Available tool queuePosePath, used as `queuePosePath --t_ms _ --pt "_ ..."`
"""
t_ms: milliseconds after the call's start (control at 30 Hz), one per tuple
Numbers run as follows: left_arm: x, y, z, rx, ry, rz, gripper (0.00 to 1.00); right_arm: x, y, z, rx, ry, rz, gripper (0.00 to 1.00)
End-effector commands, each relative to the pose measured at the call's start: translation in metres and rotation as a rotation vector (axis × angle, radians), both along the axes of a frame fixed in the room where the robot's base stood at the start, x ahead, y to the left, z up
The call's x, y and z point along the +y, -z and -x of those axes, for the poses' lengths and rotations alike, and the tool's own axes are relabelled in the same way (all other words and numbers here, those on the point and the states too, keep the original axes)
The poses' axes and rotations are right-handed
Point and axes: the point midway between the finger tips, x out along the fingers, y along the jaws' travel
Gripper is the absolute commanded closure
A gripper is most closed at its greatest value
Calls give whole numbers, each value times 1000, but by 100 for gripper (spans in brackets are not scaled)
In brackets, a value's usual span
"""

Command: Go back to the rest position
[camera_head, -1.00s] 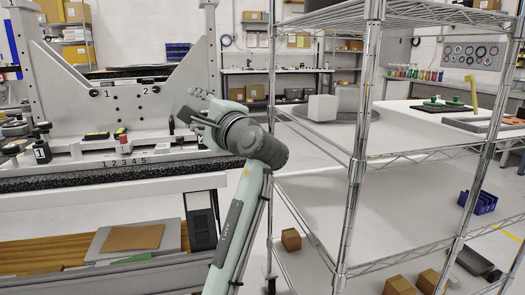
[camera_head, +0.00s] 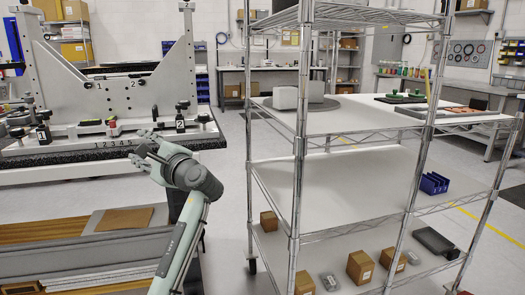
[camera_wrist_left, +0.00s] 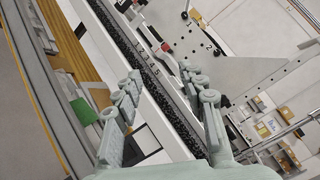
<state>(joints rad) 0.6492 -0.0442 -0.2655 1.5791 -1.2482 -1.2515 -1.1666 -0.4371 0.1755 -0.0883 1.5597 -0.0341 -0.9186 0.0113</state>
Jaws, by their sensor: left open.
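My left gripper (camera_head: 146,142) is in the left half of the head view, raised in front of the fixture bench. Its arm rises from the bottom edge. In the left wrist view its two fingers (camera_wrist_left: 167,88) stand apart with nothing between them, so it is open and empty. The mirror fixture (camera_head: 115,98), a grey frame with numbered posts, stands behind the gripper on a black-edged bench. The gripper appears apart from it. My right gripper is in neither view.
A wire shelf rack (camera_head: 340,190) stands on the right, with cardboard boxes (camera_head: 360,266) low down and a blue bin (camera_head: 434,183). A brown-topped surface with a grey panel (camera_head: 75,262) lies at lower left. Floor shows between the rack and the bench.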

Motion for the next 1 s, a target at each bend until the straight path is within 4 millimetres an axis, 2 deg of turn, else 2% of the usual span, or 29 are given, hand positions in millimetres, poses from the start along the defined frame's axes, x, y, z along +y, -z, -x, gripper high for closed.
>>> queuePosePath --t_ms 33,100,200,333,533,767,867,1000 --pt "35 17 0 43 -54 -39 59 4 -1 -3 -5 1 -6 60" --pt "79 38 4 95 -121 -83 59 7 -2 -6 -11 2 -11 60" --pt "135 58 13 158 -205 -134 59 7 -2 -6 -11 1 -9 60" --pt "196 76 28 223 -294 -188 59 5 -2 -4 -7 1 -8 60" --pt "275 89 57 302 -415 -254 59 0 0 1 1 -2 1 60" --pt "250 158 11 25 -169 248 59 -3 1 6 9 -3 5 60" --pt "230 185 -8 -101 -90 501 59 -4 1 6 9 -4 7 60" --pt "194 216 -32 -276 -15 875 59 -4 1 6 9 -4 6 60"
